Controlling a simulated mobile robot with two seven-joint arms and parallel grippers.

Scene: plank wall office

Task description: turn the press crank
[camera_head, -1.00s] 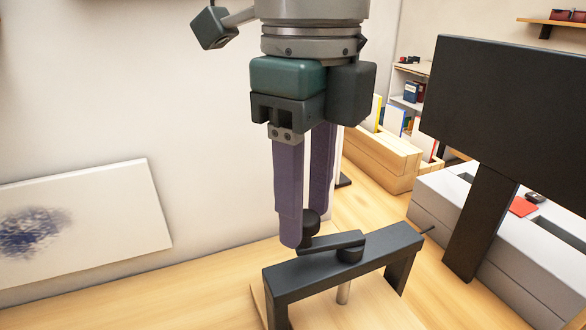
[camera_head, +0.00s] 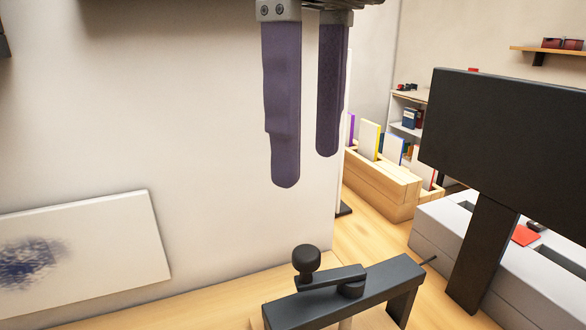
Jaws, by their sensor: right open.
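The press (camera_head: 387,284) is a dark grey bridge frame on a pale wooden base at the bottom of the head view. Its crank arm (camera_head: 325,279) lies on top and points left from the hub. A round black knob (camera_head: 306,261) stands upright at the arm's left end. My right gripper (camera_head: 306,171) hangs pointing down above the press, open and empty. Its two purple fingers are apart, and their tips are clear above the knob. The lower part of the press is cut off by the picture's edge. My left gripper does not show.
A dark monitor-like panel (camera_head: 500,145) on a post stands close on the right. Behind it are a grey unit (camera_head: 440,236) and a wooden box (camera_head: 385,192) holding folders. A canvas (camera_head: 110,235) leans on the wall at left. The air around the fingers is clear.

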